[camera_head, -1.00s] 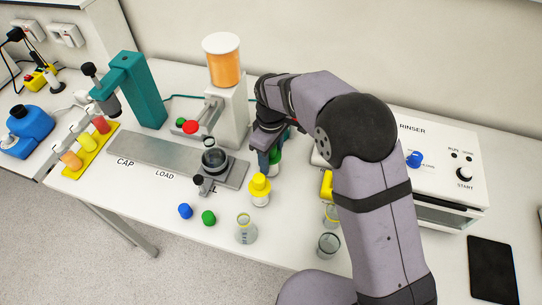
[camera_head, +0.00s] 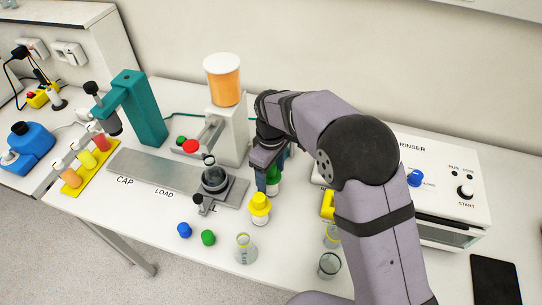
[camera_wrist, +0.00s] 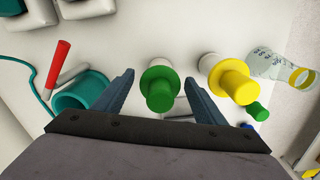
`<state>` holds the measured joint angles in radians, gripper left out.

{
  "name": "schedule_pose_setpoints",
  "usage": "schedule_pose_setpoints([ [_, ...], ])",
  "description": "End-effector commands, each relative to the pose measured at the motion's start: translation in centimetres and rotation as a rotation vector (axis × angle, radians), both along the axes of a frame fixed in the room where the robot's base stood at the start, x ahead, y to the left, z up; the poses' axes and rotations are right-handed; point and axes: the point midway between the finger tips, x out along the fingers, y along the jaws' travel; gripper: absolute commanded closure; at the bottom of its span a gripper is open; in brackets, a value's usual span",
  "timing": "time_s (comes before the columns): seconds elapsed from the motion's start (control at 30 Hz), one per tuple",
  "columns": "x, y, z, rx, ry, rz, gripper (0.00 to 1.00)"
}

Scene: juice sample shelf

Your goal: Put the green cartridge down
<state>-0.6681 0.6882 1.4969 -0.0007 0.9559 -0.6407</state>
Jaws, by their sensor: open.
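The green cartridge (camera_head: 273,177), a pale bottle with a green top, stands upright on the white bench, right of the yellow-topped cartridge (camera_head: 260,207). In the wrist view the green cartridge (camera_wrist: 159,88) is between the two fingers of my gripper (camera_wrist: 159,77), with a visible gap on each side. My gripper is open around it. In the head view my gripper (camera_head: 264,172) points down and partly hides the green cartridge. The yellow-topped cartridge (camera_wrist: 233,80) stands just outside the right finger in the wrist view.
The orange-filled dispenser (camera_head: 224,82) and a grey plate (camera_head: 135,168) stand to the left. Blue (camera_head: 184,230) and green (camera_head: 208,238) caps and a flask (camera_head: 245,248) lie in front. The white rinser (camera_head: 440,185) is right. A teal cup (camera_wrist: 80,92) is beside the left finger.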

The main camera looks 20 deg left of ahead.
Motion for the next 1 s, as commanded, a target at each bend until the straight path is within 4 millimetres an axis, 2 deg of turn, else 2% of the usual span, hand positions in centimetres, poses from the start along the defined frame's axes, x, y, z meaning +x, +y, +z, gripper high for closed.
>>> schedule_pose_setpoints([
  [0.4, 0.1, 0.1, 7.2, 0.003, -0.004, 0.0, 0.35],
  [0.6, 0.1, 0.1, 9.9, 0.001, -0.002, 0.0, 0.35],
  [0.8, 0.0, 0.0, 11.0, 0.001, -0.001, 0.0, 0.35],
  [1.0, 0.0, 0.0, 11.2, 0.0, 0.0, 0.0, 0.35],
])
